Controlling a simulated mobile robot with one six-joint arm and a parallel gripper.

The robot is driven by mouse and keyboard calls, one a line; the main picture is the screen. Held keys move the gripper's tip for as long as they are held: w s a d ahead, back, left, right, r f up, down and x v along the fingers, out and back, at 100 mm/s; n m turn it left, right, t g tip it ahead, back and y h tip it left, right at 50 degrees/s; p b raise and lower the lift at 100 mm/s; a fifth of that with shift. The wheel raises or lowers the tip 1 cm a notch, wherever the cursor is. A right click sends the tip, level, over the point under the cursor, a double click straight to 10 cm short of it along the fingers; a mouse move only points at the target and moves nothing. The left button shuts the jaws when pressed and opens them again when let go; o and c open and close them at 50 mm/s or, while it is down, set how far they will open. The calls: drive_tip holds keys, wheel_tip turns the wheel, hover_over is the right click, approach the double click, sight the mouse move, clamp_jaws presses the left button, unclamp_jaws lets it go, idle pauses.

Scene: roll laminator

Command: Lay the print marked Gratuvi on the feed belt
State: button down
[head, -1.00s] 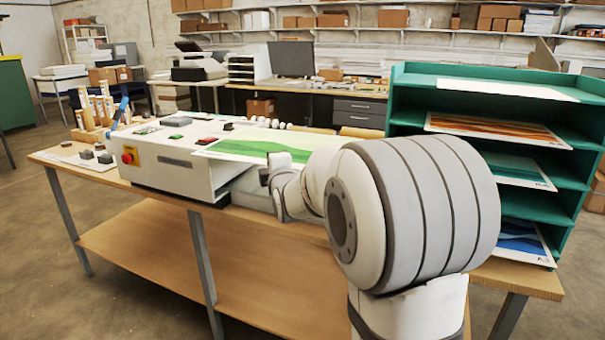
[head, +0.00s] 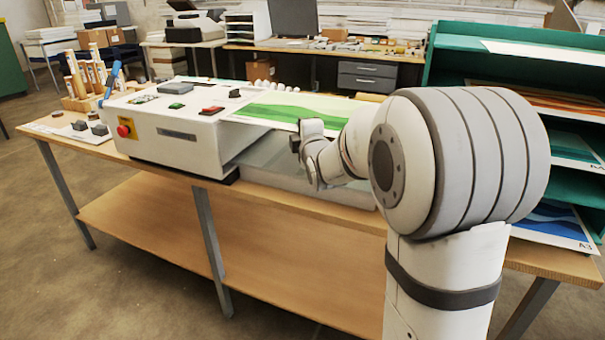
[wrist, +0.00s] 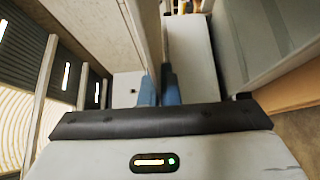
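A print with green hills and a pale top (head: 300,108) is held out flat, level with the top of the white laminator (head: 165,140) and above the grey feed belt area (head: 290,170). No name on it can be read. My gripper (head: 297,145) is at the print's near right edge, partly hidden by my wrist. In the wrist view its two blue fingertips (wrist: 159,90) are close together with a thin pale sheet edge (wrist: 146,35) running away from them. The print's far right part is hidden behind my arm.
A green shelf rack (head: 480,42) at right holds other prints, one orange (head: 545,100) and one blue (head: 550,222). The laminator has a red stop button (head: 124,131). Rolls (head: 85,80) stand at its left. The wooden table (head: 290,200) has a bare front strip.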

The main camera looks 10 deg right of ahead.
wheel_tip(320, 180, down, 16)
drive_tip(key=shift+d+r, duration=0.1)
idle(0.4)
drive_tip(key=c, duration=2.1)
unclamp_jaws()
drive_tip(key=shift+b, duration=0.3)
drive_tip(key=o, duration=0.4)
